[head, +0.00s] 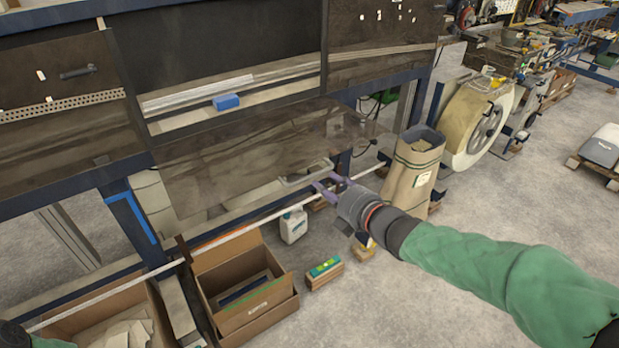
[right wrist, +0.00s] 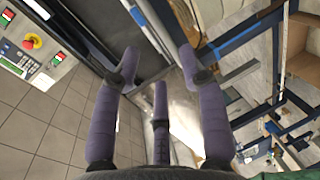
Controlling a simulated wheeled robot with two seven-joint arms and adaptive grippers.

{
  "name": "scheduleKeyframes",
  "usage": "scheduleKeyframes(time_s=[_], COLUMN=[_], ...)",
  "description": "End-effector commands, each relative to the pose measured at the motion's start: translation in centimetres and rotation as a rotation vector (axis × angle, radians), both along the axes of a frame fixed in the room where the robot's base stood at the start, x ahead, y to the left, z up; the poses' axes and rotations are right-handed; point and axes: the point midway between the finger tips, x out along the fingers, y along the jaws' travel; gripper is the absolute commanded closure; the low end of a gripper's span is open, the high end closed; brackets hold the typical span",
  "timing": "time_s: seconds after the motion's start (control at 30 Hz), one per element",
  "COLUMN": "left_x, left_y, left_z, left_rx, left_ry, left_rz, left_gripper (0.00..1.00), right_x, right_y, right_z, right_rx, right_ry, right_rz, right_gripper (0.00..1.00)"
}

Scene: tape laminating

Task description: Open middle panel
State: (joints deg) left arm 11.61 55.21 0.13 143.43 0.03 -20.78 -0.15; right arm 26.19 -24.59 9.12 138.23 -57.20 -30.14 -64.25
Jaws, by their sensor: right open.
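The middle panel (head: 240,160) is a dark see-through sheet. It tilts outward and down in front of the machine's middle bay, and the bay above it is uncovered. A pale loop-shaped handle (head: 305,174) shows at its lower right edge. My right gripper (head: 326,188) is just below and right of this handle, with its purple fingers spread. I cannot tell whether they touch it. In the right wrist view the fingers (right wrist: 160,80) are apart with nothing held between them. My left gripper is out of view; only a bit of green sleeve shows at the lower left corner.
A blue block (head: 226,102) lies in the open bay. Left (head: 60,90) and right (head: 380,40) panels flank it. Below stand an open cardboard box (head: 245,318), a white jug (head: 293,227) and a brown paper sack (head: 417,165).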

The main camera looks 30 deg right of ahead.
Motion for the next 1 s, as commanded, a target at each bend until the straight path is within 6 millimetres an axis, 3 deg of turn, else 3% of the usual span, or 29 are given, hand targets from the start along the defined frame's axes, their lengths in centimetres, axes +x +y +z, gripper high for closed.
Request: scheduleKeyframes(time_s=[0.3,0.5,0.93,1.0], left_x=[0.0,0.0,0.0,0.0], left_y=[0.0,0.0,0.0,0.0], left_z=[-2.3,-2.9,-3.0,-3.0], left_rx=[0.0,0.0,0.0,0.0], left_ry=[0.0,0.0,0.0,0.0], left_rz=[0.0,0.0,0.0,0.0], left_gripper=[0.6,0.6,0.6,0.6], right_x=[5.6,7.8,8.6,8.6], right_y=[0.6,0.7,0.7,0.7], right_z=[-1.7,-2.1,-2.1,-2.1], right_rx=[0.005,0.003,0.003,0.004], right_ry=[0.002,0.001,0.002,0.002], right_rz=[0.003,0.001,0.0,0.0], right_gripper=[0.57,0.57,0.57,0.74])
